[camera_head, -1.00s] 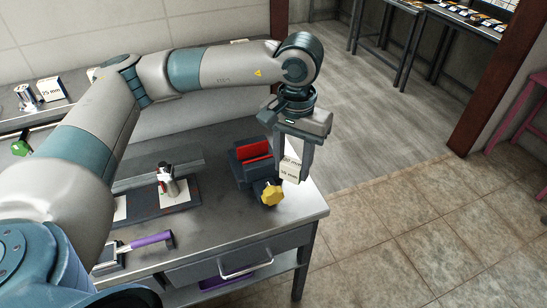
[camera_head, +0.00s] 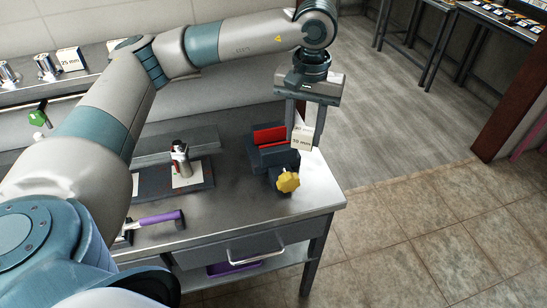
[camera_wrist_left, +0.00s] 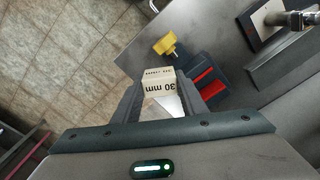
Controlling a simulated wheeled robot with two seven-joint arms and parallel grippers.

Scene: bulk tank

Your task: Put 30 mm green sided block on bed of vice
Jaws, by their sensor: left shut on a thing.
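My left gripper (camera_head: 304,145) is shut on a cream block (camera_head: 302,139), held between its fingertips at the right of the vice. In the left wrist view the block (camera_wrist_left: 158,86) reads "30 mm"; no green side shows. The vice (camera_head: 277,157) is dark blue-grey with red jaw faces (camera_head: 269,134) and a yellow knob (camera_head: 288,182), and stands near the bench's right end. In the left wrist view the vice (camera_wrist_left: 222,67) lies right of the block. The block appears apart from the vice bed, but its exact height is unclear. My right gripper is not in view.
The steel bench (camera_head: 230,205) ends just right of the vice. A shelf behind holds a "25 mm" card (camera_head: 70,59) and metal cylinders.

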